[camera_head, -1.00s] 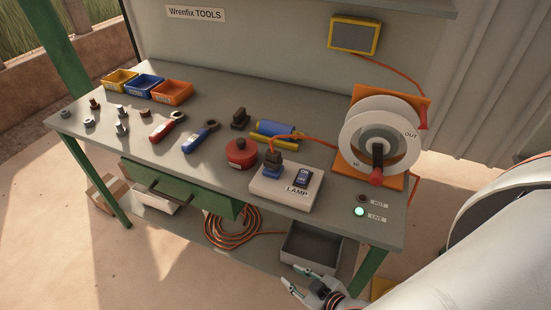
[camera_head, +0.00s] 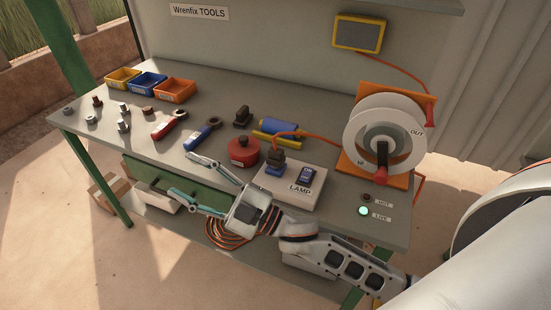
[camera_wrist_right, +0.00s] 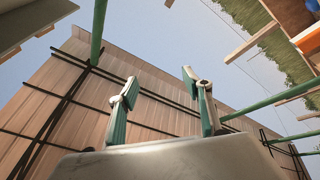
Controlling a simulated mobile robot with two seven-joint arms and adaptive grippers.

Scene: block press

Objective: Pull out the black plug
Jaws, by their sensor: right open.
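A dark plug (camera_head: 276,157) with an orange cable stands in a blue socket (camera_head: 274,170) on the white LAMP panel (camera_head: 268,184). It looks dark brown to black. My right gripper (camera_head: 181,173) is open and empty, at the bench's front edge, to the left of the panel and apart from the plug. Its fingers point left. In the right wrist view its two teal-and-grey fingers (camera_wrist_right: 156,88) stand apart with nothing between them, and the plug does not show. My left gripper is not in view.
A red round object (camera_head: 243,153) sits left of the panel, with a small dark block (camera_head: 242,117) and a blue-yellow roll (camera_head: 278,130) behind. A cable reel (camera_head: 387,132) stands to the right. A green LIVE light (camera_head: 364,211) glows.

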